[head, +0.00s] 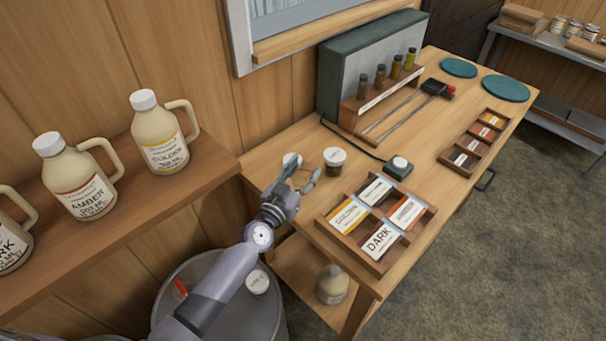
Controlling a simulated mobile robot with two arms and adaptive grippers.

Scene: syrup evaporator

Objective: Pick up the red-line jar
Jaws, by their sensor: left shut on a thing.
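My left gripper (302,177) is over the back left part of the wooden table, its fingers shut on a small clear jar that is hard to make out. The fingers hide much of it, and no red line can be read on it. A small white-topped thing (292,160) shows just behind the fingers. A small jar of dark contents with a pale rim (335,157) stands upright just right of the fingers, apart from them. My right gripper is not in view.
A divided wooden tray (327,222) with labelled cards lies in front. A white-knobbed block (399,164), a sample-vial rack (372,100) and a smaller tray (443,158) are further right. Syrup jugs (159,138) stand on the left shelf. A drum (220,310) stands below my arm.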

